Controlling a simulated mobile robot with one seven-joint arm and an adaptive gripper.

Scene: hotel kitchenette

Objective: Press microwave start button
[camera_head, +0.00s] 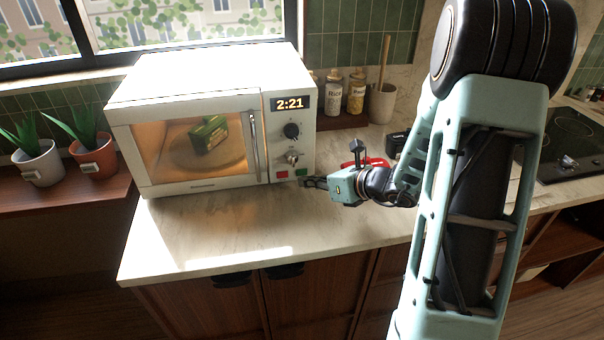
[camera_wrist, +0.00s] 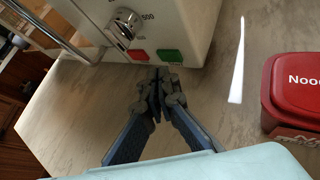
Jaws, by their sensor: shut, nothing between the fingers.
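The white microwave (camera_head: 205,120) stands on the counter with its door shut. Its window is lit, and a green box sits on the plate inside. The display reads 2:21. Two knobs sit below the display, with a red button (camera_head: 281,175) and a green button (camera_head: 302,172) under them. In the wrist view the red button (camera_wrist: 138,55) and green button (camera_wrist: 169,55) show just beyond my fingertips. My gripper (camera_head: 308,183) is shut and empty, low in front of the green button. In the wrist view my gripper (camera_wrist: 160,80) points at the panel's bottom edge; I cannot tell whether it touches.
A red container (camera_wrist: 293,92) labelled "Noo..." lies on the counter right of my gripper. Jars (camera_head: 345,90) and a utensil crock (camera_head: 382,102) stand behind. Potted plants (camera_head: 65,155) are at the left. The front counter (camera_head: 215,235) is clear.

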